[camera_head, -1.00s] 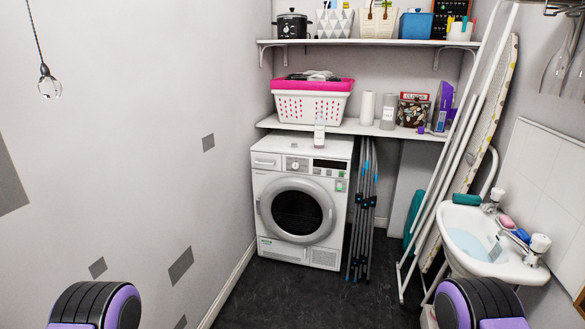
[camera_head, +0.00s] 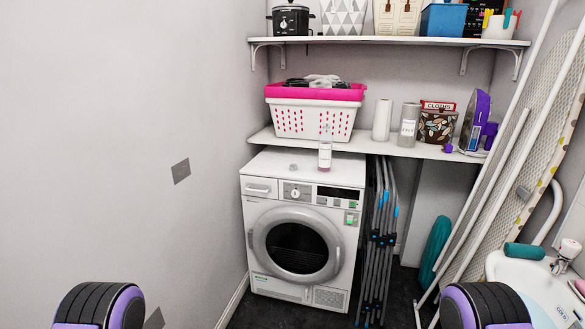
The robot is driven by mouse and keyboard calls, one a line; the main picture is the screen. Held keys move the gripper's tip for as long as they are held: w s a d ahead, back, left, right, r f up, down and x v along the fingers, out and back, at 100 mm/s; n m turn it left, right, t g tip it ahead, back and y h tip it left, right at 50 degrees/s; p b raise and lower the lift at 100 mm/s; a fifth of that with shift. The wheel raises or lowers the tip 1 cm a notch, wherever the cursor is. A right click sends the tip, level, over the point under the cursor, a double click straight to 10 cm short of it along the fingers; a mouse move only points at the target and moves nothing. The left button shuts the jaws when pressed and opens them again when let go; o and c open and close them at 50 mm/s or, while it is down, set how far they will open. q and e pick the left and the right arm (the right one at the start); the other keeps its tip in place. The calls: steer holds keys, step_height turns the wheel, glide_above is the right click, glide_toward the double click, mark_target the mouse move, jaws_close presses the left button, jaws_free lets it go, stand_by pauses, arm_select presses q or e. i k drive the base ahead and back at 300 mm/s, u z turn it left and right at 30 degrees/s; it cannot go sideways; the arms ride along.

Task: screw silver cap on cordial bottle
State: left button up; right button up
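A slim, pale bottle (camera_head: 325,154) with a pinkish lower part stands upright on top of the white dryer (camera_head: 262,206), near its front edge right of the middle. Its top overlaps the lower shelf edge in the picture and is too small to make out clearly. A small greyish round thing (camera_head: 293,167), possibly the silver cap, lies on the dryer top to the left of the bottle and apart from it. Neither gripper is in view. Only black and purple parts of my arms show at the bottom left and bottom right.
The lower shelf (camera_head: 378,147) juts out behind the bottle, holding a pink-rimmed basket (camera_head: 310,121), a paper roll (camera_head: 382,119) and other goods. Folded grey poles (camera_head: 377,240) stand right of the dryer. An ironing board (camera_head: 545,130) and sink (camera_head: 535,292) crowd the right. Floor before the dryer is mostly out of view.

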mark_target(325, 140)
steer(key=z, duration=0.5)
steer(key=i, duration=1.35)
steer(key=u, duration=0.75)
steer(key=i, duration=0.5)
steer(key=u, duration=0.35)
